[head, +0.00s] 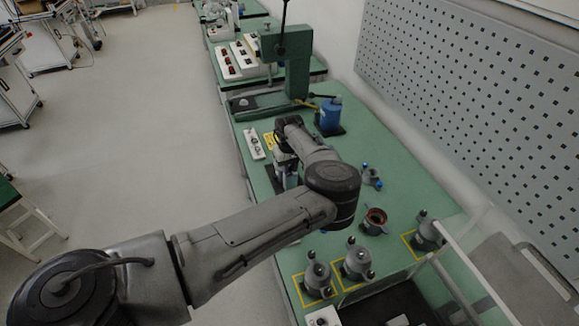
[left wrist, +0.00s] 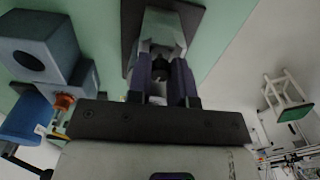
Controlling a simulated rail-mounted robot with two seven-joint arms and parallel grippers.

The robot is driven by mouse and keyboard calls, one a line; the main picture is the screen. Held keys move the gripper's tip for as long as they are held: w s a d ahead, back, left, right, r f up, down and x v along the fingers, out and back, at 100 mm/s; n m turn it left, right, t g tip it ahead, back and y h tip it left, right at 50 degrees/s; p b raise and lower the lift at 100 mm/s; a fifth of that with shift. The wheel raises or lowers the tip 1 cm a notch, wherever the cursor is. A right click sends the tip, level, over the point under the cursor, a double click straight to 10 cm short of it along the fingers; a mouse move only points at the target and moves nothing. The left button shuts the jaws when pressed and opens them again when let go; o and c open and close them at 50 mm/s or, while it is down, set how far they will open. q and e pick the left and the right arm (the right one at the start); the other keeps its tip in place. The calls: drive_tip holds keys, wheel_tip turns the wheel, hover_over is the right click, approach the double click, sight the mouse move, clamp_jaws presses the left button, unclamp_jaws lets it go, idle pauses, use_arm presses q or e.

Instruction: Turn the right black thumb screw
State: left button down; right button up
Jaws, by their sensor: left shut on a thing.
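My left arm comes in from the lower left in the head view, and its gripper is largely hidden behind the wrist. In the left wrist view, the two purple-grey fingers of my left gripper (left wrist: 162,76) are shut on a small dark knob, the black thumb screw (left wrist: 160,68). The screw sits at the near end of a pale grey metal fixture (left wrist: 164,30) on a dark base plate (left wrist: 190,18). I cannot tell from these views whether this is the right screw. A second thumb screw cannot be made out. My right gripper is not in view.
A blue device (head: 330,114) stands on the green bench behind the wrist. A green press (head: 290,62) is farther back. Grey housings (head: 317,277) stand in yellow-marked squares near the front. An open housing with a copper-coloured inside (head: 375,220) lies to the right. A perforated wall panel (head: 470,95) bounds the right.

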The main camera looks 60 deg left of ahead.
sight(290, 167)
use_arm(q)
drive_tip(key=m+p, duration=0.1)
drive_tip(key=p, duration=0.2)
drive_tip(key=m+p, duration=0.2)
drive_tip(key=p, duration=0.1)
drive_tip(key=shift+r+m, duration=0.3)
drive_tip(key=shift+f+m+p, duration=0.2)
drive_tip(key=shift+m+p, duration=0.3)
drive_tip(key=shift+p, duration=0.25)
drive_tip(key=c, duration=1)
unclamp_jaws()
drive_tip(key=shift+f, duration=0.1)
drive_tip(key=shift+r+p, duration=0.45)
drive_tip(key=shift+r, duration=6.5)
